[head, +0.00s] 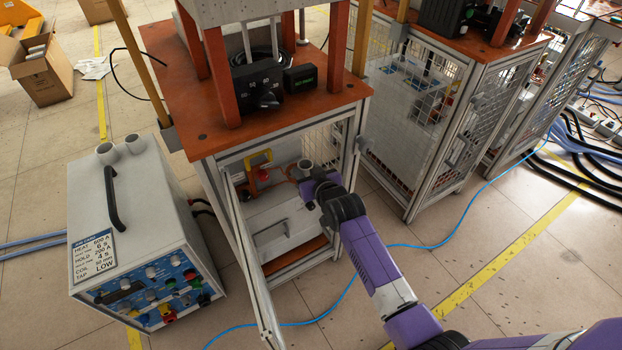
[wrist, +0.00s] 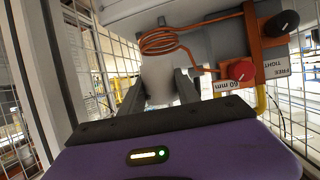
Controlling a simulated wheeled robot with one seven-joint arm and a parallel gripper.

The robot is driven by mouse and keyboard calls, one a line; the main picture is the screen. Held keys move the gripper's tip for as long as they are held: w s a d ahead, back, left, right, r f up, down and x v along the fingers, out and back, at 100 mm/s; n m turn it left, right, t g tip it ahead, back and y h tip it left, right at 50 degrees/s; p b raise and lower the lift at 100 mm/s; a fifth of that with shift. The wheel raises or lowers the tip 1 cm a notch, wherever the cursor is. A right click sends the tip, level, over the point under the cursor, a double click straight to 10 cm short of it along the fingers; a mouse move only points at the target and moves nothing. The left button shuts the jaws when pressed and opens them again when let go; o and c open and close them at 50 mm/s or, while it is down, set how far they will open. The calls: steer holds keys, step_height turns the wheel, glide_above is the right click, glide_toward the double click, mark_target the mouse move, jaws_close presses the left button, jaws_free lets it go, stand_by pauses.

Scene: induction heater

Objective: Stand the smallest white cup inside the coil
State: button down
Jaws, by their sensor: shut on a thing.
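In the wrist view the white cup (wrist: 158,80) sits between the two dark fingers of my gripper (wrist: 160,92), which is shut on it. The copper coil (wrist: 160,42), several orange turns, shows just beyond the cup, near the frame's top. The cup is outside the turns; whether it touches them I cannot tell. In the head view my gripper (head: 308,183) reaches into the lower bay of the orange-topped frame, with the cup (head: 305,164) at its tip. The coil is mostly hidden there. Two other white cups (head: 107,153) (head: 135,143) stand on the power box.
The power box (head: 145,235) stands left of the frame. The bay's open mesh door (head: 252,265) is beside my arm. Copper leads run to a block with a red knob (wrist: 240,70) and a "60 mm" label. A blue cable (head: 420,246) crosses the floor.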

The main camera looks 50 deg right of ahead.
steer(key=w+d+b, duration=0.1)
steer(key=w+b, duration=0.1)
steer(key=w, duration=0.3)
steer(key=shift+w+d, duration=0.35)
steer(key=shift+w, duration=0.05)
steer(key=shift+s+a, duration=0.15)
steer(key=shift+s, duration=0.15)
stand_by(0.6)
steer(key=shift+f+b, duration=1.15)
steer(key=shift+f, duration=0.65)
stand_by(2.0)
steer(key=shift+f, duration=0.1)
